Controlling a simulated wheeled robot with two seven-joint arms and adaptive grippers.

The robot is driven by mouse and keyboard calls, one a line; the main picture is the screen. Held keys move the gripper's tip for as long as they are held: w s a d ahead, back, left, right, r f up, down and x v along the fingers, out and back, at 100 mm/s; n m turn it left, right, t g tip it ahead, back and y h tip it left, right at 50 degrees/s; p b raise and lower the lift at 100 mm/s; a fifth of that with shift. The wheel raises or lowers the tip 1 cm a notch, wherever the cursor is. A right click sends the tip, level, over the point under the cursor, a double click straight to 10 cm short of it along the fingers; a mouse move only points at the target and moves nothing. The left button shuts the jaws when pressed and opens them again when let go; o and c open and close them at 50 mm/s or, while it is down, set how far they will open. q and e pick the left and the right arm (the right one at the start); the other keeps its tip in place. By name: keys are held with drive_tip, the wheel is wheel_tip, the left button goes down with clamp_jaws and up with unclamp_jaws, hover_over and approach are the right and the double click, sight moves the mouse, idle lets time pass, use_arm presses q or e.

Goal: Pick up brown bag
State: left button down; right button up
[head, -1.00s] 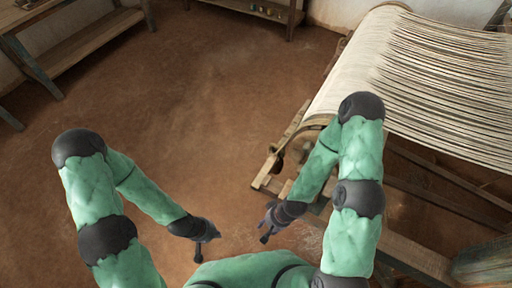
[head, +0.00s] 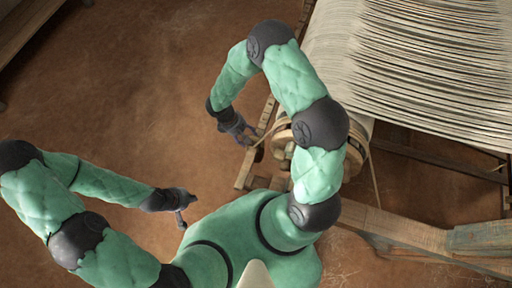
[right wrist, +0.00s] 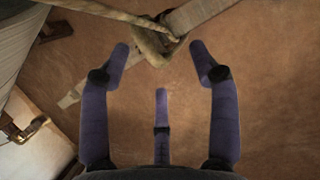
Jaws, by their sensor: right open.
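No brown bag can be made out for certain. My right gripper (head: 245,133) is beside the loom's left front corner in the head view. In the right wrist view its fingers (right wrist: 158,52) are spread with nothing between them. Beyond the fingertips, a tan looped or knotted piece (right wrist: 153,42) joins a rope and a flat strap or bar; I cannot tell whether it belongs to a bag. My left gripper (head: 183,205) hangs over bare floor at the lower left, and its finger opening is unclear.
The loom's pale warp threads (head: 420,65) fill the upper right. Its wooden frame (head: 400,232) runs along the lower right, close to my right arm. A wooden bench (head: 28,40) stands at the upper left. The brown floor (head: 140,85) between is clear.

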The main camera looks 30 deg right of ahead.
sight(257, 138)
drive_tip(key=shift+w+d+r+h, duration=0.15)
drive_tip(key=shift+w+d+h, duration=0.15)
drive_tip(key=shift+w+d, duration=0.25)
drive_tip(key=shift+w+d+r+h, duration=0.15)
drive_tip(key=shift+w+d+h, duration=0.15)
drive_tip(key=shift+w+d, duration=0.25)
drive_tip(key=b+x, duration=0.1)
drive_tip(key=x, duration=0.3)
drive_tip(key=shift+f, duration=0.2)
drive_tip(key=shift+a+b+x, duration=0.15)
drive_tip(key=shift+b+x, duration=0.25)
drive_tip(key=shift+x, duration=1.05)
drive_tip(key=shift+a+b+x, duration=0.1)
drive_tip(key=shift+b+x, duration=0.3)
drive_tip(key=shift+x, duration=1.05)
clamp_jaws()
